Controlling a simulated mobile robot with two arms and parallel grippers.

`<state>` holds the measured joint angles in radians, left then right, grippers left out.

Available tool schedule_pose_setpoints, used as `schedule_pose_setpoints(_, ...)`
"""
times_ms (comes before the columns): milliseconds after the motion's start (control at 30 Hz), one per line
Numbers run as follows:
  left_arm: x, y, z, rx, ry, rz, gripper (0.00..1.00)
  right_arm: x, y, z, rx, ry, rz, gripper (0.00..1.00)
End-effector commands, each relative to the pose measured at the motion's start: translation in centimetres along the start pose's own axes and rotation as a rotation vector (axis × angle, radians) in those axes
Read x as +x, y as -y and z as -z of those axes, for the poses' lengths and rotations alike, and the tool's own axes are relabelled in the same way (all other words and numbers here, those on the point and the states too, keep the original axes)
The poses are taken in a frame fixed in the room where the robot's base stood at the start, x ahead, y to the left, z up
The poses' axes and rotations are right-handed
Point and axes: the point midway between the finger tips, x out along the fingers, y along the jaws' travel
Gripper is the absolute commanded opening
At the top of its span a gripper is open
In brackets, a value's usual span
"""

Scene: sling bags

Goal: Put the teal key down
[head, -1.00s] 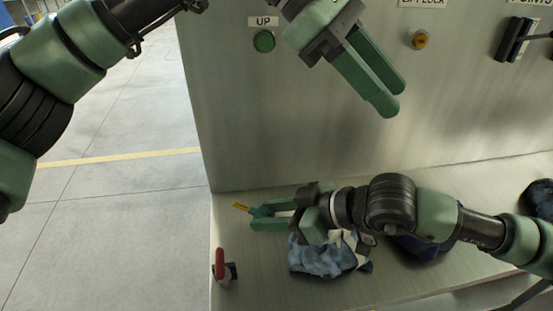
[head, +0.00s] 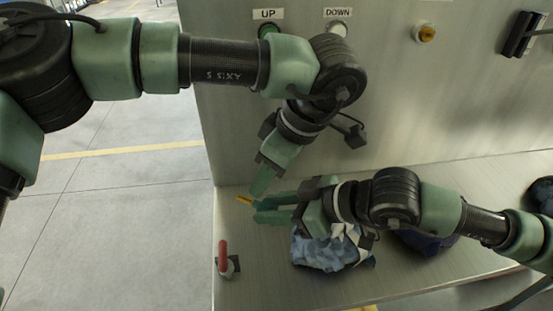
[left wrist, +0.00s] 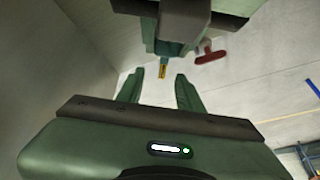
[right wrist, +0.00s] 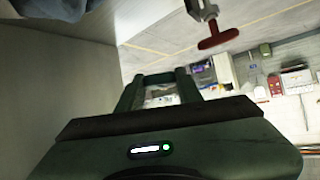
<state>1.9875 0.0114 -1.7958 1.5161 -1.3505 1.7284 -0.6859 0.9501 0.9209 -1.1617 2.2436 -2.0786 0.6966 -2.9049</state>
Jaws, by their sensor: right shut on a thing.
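The teal key shows its yellow part (head: 243,200) sticking out past the fingertips of my right gripper (head: 262,210) in the head view. My right gripper is shut on the key's teal part, which the fingers largely hide. The yellow part also shows in the left wrist view (left wrist: 162,73), beyond and between my left fingers. My left gripper (head: 258,190) points down just above the right fingertips, close to the key. In the left wrist view its fingers (left wrist: 159,78) stand apart with nothing clearly between them. Whether it touches the key cannot be told.
A blue patterned bag (head: 325,252) lies under my right gripper on the metal ledge (head: 290,290). A dark blue bag (head: 425,244) is behind my right arm. A red-handled switch (head: 223,257) stands at the ledge's left end. The upright panel has a green UP button (head: 267,31).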

Motion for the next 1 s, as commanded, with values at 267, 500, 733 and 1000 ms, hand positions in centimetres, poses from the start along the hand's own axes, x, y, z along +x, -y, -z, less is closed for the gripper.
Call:
schedule_pose_setpoints(267,4.3,0.1,-0.1,0.001,0.002,0.002,0.36,0.0,0.0,0.0,0.0,0.0,0.0,0.0)
schedule_pose_setpoints(500,5.5,0.0,-0.1,0.001,0.002,0.0,0.36,0.0,0.0,0.0,0.0,0.0,0.0,0.0)
schedule_pose_setpoints(733,5.6,0.0,-0.1,0.001,0.003,0.0,0.36,0.0,0.0,0.0,0.0,0.0,0.0,0.0)
schedule_pose_setpoints(1000,5.5,-0.1,-0.1,0.0,0.003,-0.002,0.0,0.0,0.1,0.0,0.0,-0.001,0.003,0.0)
